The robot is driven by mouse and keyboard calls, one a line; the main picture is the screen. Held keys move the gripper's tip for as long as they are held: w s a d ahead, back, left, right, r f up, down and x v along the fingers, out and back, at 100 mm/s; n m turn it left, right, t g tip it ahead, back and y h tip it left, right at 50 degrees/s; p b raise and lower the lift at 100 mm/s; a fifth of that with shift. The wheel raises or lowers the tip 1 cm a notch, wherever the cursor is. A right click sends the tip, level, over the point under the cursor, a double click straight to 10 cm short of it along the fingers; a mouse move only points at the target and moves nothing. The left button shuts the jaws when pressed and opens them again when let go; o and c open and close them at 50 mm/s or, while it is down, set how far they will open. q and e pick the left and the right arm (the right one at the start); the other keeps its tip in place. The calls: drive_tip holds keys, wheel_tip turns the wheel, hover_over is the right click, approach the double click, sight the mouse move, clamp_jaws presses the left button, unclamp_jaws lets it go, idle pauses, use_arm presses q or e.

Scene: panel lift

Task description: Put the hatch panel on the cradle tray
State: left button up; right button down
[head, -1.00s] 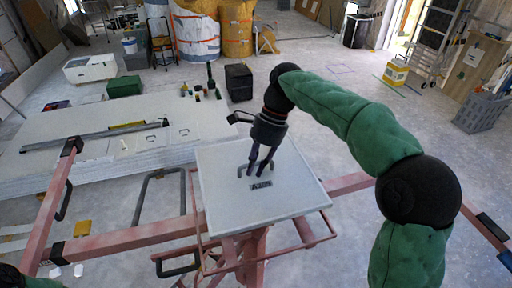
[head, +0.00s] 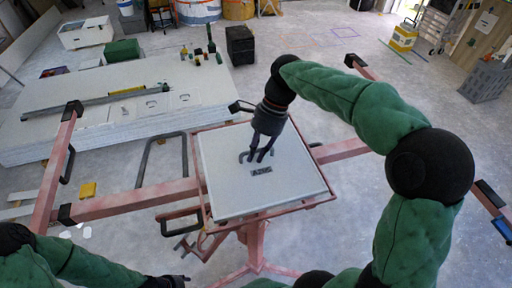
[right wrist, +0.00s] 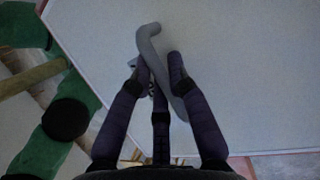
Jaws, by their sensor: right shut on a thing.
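The hatch panel (head: 290,185) is a light grey square plate with a dark handle and a small printed label. It lies about level over the cradle tray, whose thin red rim (head: 202,190) shows around its edges. Whether it rests fully on the tray I cannot tell. My right gripper (head: 260,157) points down and is shut on the panel's handle. In the right wrist view the fingers close around the grey handle (right wrist: 150,45), with the panel (right wrist: 245,80) filling much of the picture. My left gripper (head: 168,281) is only partly seen at the bottom edge; its fingers are unclear.
The pink lift frame's beam (head: 130,202) spreads to both sides under the tray. A stack of large white boards (head: 100,130) lies behind on the left. A green box (head: 122,50) and black case (head: 240,45) stand farther back. Open floor lies to the right.

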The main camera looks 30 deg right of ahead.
drive_tip(key=shift+r, duration=0.1)
drive_tip(key=c, duration=1.2)
unclamp_jaws()
drive_tip(key=v, duration=1.1)
drive_tip(key=shift+d+r, duration=0.2)
drive_tip(key=shift+r, duration=0.15)
